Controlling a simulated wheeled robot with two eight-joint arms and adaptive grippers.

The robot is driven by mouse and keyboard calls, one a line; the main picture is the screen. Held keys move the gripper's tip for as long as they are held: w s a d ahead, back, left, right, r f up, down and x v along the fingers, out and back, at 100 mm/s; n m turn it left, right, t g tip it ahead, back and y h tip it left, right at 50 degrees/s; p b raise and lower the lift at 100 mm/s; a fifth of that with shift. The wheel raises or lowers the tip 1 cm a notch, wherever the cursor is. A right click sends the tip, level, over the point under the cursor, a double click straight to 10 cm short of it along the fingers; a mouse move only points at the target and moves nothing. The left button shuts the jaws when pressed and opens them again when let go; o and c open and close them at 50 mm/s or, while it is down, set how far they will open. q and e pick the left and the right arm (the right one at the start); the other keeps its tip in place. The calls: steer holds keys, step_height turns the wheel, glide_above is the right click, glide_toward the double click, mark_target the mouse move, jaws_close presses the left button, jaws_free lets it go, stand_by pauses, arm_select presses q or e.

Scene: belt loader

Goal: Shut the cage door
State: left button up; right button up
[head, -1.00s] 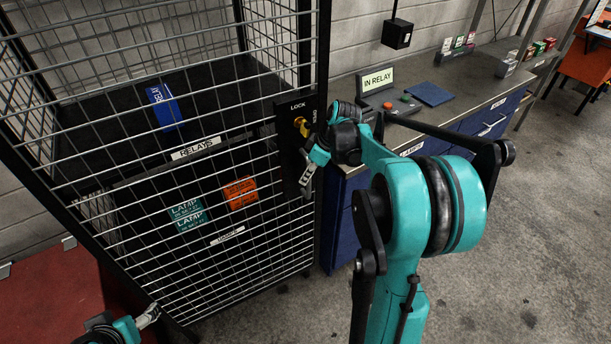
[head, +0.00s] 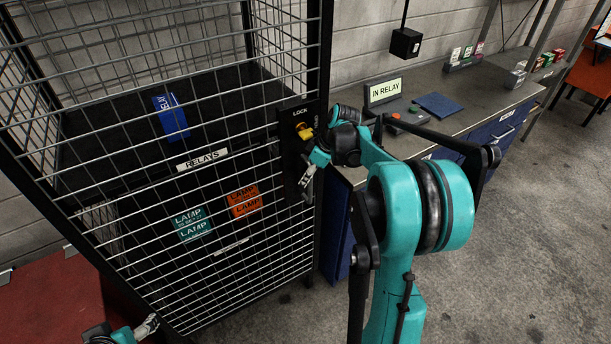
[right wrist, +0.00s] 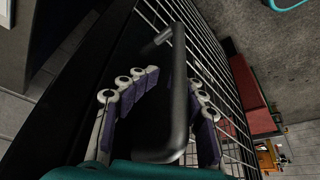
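The cage (head: 322,60) has a wire-mesh door (head: 150,230) in front, which looks in line with the right post; I cannot tell whether it is fully shut. Its black lock plate (head: 302,120), marked LOCK, carries a yellow knob (head: 305,131). My right gripper (head: 308,178) is at the plate's lower part. In the right wrist view, the dark bent handle (right wrist: 180,95) lies between my right gripper's curved fingers (right wrist: 172,78); a gap shows on the left, and firm contact is unclear. My left gripper (head: 150,324) is low at the left, small and partly cut off.
Inside the cage are a blue relay box (head: 171,117) and green (head: 192,224) and orange (head: 244,200) lamp boxes. A blue bench (head: 470,118) with an IN RELAY sign (head: 384,90) stands right of the cage. The floor (head: 510,250) at right is clear.

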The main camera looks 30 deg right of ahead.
steer(key=shift+s, duration=0.1)
steer(key=v, duration=1.2)
steer(key=shift+a, duration=0.1)
steer(key=s+a+f+m+h, duration=0.1)
steer(key=s+a+m, duration=0.1)
steer(key=s+a, duration=0.3)
steer(key=s+a+m+h, duration=0.1)
steer(key=s+a, duration=0.2)
steer(key=a, duration=0.4)
steer(key=s+a+f+m+t, duration=0.3)
steer(key=s+a+f, duration=0.4)
steer(key=s, duration=0.3)
steer(key=shift+s+a+f+m+t+h, duration=0.2)
steer(key=shift+a+f+m+t+h, duration=0.1)
steer(key=shift+a+m, duration=0.45)
